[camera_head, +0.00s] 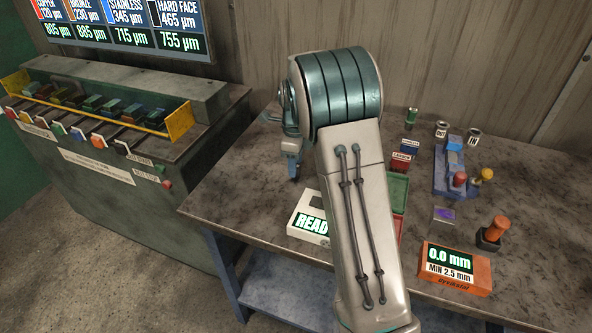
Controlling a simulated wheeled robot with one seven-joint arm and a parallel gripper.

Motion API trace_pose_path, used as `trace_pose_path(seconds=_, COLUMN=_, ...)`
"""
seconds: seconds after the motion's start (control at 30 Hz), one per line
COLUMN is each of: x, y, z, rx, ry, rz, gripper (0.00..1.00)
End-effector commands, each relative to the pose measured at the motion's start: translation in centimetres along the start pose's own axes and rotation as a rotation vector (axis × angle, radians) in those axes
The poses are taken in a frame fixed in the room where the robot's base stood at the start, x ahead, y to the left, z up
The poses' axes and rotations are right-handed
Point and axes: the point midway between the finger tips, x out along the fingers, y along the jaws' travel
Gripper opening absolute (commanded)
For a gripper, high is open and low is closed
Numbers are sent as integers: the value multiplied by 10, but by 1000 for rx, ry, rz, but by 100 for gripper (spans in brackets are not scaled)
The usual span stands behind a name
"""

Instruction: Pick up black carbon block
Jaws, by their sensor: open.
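I cannot surely pick out the black carbon block. Two small dark blocks with label strips stand on the workbench right of my arm: a blue-labelled block (410,146) and, just in front of it, a red-labelled block (401,162). Their print is too small to read. My gripper (293,168) shows only in part at the left of my arm, above the bench's left half. It is open, with nothing visible in it, and well apart from both blocks. My arm hides the middle of the bench.
A white READY box (307,226), a green and red tray (398,190), an orange gauge box (455,270), an orange-knobbed tool (494,232) and a blue fixture (451,175) stand on the workbench (540,215). A machine (95,170) stands left. The bench's left end is clear.

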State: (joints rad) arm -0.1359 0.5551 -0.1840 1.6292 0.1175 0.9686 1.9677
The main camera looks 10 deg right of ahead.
Motion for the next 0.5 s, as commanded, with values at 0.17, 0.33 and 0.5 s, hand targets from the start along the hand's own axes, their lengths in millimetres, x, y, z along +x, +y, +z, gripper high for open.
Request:
trace_pose_path(seconds=0.17, x=23, y=-1, z=-1, rx=1, ry=1, rz=2, gripper=45)
trace_pose_path(seconds=0.33, x=28, y=-1, z=-1, rx=1, ry=0, rz=0, gripper=45)
trace_pose_path(seconds=0.5, x=28, y=-1, z=-1, rx=1, ry=0, rz=0, gripper=32)
